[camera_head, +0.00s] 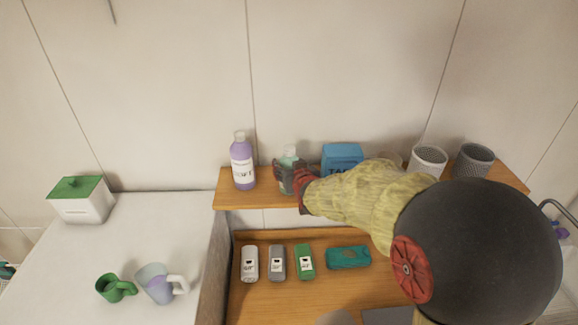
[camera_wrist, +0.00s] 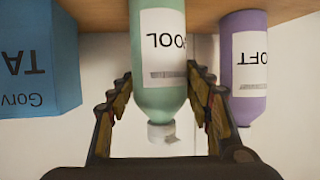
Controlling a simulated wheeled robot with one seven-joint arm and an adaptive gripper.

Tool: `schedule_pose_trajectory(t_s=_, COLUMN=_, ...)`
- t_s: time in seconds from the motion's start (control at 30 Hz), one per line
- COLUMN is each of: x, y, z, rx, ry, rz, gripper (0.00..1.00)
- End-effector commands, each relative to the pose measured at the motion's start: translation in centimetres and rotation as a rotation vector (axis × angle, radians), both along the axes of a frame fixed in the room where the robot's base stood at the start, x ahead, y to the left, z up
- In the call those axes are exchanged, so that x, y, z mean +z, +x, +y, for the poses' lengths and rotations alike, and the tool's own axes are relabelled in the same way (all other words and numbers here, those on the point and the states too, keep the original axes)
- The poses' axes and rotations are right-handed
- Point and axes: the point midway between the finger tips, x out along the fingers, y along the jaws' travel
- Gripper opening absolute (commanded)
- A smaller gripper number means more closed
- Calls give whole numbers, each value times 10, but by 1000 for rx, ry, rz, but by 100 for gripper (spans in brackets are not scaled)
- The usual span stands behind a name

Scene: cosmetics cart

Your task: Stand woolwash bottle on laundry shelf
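The woolwash bottle (camera_head: 289,158) is pale green with a white label reading "OOL" and a whitish cap. In the head view it is upright at the laundry shelf (camera_head: 262,198), partly hidden by my gripper (camera_head: 284,176). The wrist view is upside down and shows the bottle (camera_wrist: 160,85) between my two fingers (camera_wrist: 160,70). The fingertips meet its sides, so my gripper looks shut on it. Its base is cut off by the frame edge there, so I cannot tell whether it touches the wooden shelf (camera_wrist: 205,12).
A purple bottle (camera_head: 242,162) stands left of it. Several small packs (camera_head: 277,262) lie on the lower shelf.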

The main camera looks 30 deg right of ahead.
Motion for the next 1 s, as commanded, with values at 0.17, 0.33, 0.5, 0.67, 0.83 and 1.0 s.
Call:
schedule_pose_trajectory(t_s=0.17, x=1, y=0, z=0, rx=0, ry=0, rz=0, gripper=63)
schedule_pose_trajectory(t_s=0.33, x=1, y=0, z=0, rx=0, ry=0, rz=0, gripper=65)
schedule_pose_trajectory(t_s=0.5, x=1, y=0, z=0, rx=0, ry=0, rz=0, gripper=65)
schedule_pose_trajectory(t_s=0.67, x=6, y=-5, z=1, rx=0, ry=-1, rz=-3, gripper=65)
schedule_pose_trajectory(t_s=0.83, x=15, y=-27, z=5, rx=0, ry=-2, rz=-4, gripper=65)
schedule_pose_trajectory(t_s=1.0, x=26, y=-54, z=11, rx=0, ry=0, rz=-5, gripper=65)
